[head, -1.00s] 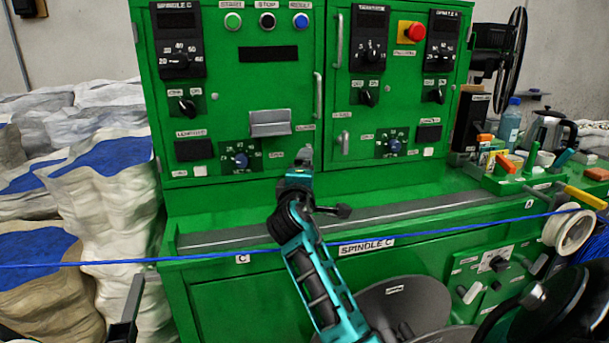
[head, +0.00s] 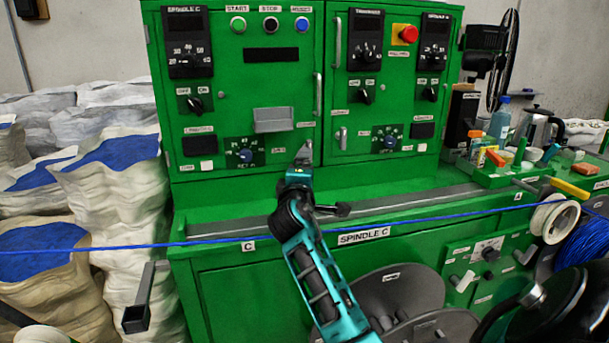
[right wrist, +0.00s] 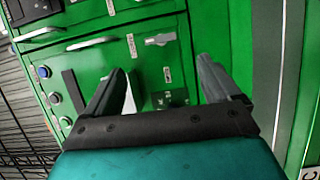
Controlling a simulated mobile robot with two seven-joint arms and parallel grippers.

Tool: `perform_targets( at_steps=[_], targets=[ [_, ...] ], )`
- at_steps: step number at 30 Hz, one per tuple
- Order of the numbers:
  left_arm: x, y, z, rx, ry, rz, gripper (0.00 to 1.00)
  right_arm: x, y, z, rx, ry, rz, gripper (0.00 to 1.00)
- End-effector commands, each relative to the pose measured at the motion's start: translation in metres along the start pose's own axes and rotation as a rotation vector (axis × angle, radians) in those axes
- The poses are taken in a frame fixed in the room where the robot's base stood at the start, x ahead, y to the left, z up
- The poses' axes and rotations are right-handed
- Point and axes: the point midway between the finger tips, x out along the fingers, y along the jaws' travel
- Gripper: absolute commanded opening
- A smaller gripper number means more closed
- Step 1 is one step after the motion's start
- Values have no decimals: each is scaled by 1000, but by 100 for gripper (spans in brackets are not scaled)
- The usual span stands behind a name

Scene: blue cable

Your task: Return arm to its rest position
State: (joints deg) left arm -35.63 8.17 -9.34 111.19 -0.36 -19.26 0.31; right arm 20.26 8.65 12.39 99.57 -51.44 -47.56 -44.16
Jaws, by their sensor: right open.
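My right arm, teal and black, reaches up from the bottom of the head view. Its gripper (head: 302,158) is in front of the green control cabinet (head: 250,90), below the grey tray-like handle. In the right wrist view the two dark fingers of my right gripper (right wrist: 165,82) stand wide apart with nothing between them, and the green cabinet front (right wrist: 185,50) is behind them. I cannot tell the exact gap to the cabinet. My left gripper is not in view.
A blue cable (head: 210,240) runs across the front of the machine, passing behind my arm in the picture, to a white pulley (head: 555,221). White sacks (head: 125,190) stand at left. A cluttered ledge (head: 500,182) with bottle and kettle is at right. Dark discs (head: 395,290) sit low in front.

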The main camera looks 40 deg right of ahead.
Motion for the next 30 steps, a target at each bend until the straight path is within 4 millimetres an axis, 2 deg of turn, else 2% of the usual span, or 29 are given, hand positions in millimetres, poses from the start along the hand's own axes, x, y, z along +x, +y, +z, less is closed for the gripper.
perform_targets(
  at_steps=[11, 14, 16, 20, 21, 23, 24, 27, 30],
  targets=[
    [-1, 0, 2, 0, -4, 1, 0, -1, -1, 0, 3, 1, -3, 89],
    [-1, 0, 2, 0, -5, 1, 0, -11, -16, 0, 35, 12, -42, 89],
    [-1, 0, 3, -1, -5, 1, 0, -28, -39, 1, 90, 28, -106, 89],
    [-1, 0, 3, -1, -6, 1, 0, -84, -101, 4, 247, 59, -321, 89],
    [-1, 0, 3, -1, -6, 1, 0, -107, -122, 6, 301, 63, -405, 89],
    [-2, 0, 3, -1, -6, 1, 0, -144, -150, 10, 373, 59, -537, 89],
    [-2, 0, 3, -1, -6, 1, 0, -168, -166, 14, 417, 51, -624, 89],
    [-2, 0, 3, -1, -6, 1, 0, -229, -198, 23, 498, 18, -829, 89],
    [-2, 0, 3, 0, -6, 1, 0, -280, -216, 34, 551, -27, -999, 89]
  ],
)
